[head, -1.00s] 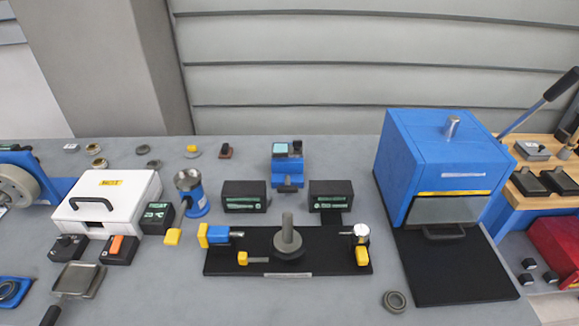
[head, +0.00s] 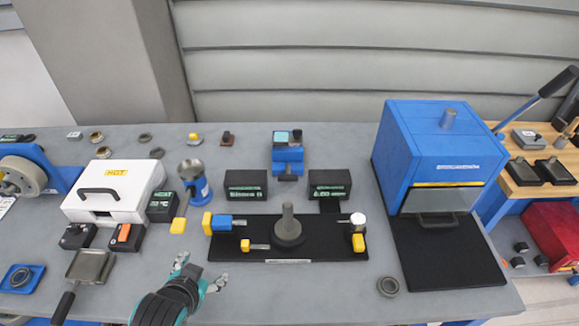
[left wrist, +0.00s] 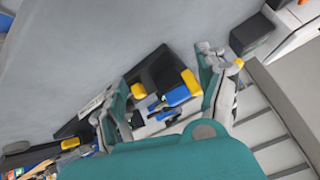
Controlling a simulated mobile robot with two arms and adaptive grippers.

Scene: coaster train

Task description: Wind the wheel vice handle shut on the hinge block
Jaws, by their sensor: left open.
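My left gripper (head: 200,274) is in the lower left of the head view, open and empty, in front of the black fixture plate. Its spread fingers also show in the left wrist view (left wrist: 168,88). A small blue device (head: 287,155), possibly the vice, stands behind the plate with a dark handle-like part in front and a pale teal-topped piece on it. A blue machine with a grey wheel (head: 22,177) is at the far left, cut by the edge. I cannot tell which piece is the hinge block. My right gripper is not in view.
The black plate (head: 335,235) carries a grey post and blue and yellow clamps. Two dark display boxes (head: 245,185) (head: 329,184) stand behind it. A white box (head: 113,189) is left, a blue cabinet (head: 440,155) right. Bare grey table lies in front of the plate.

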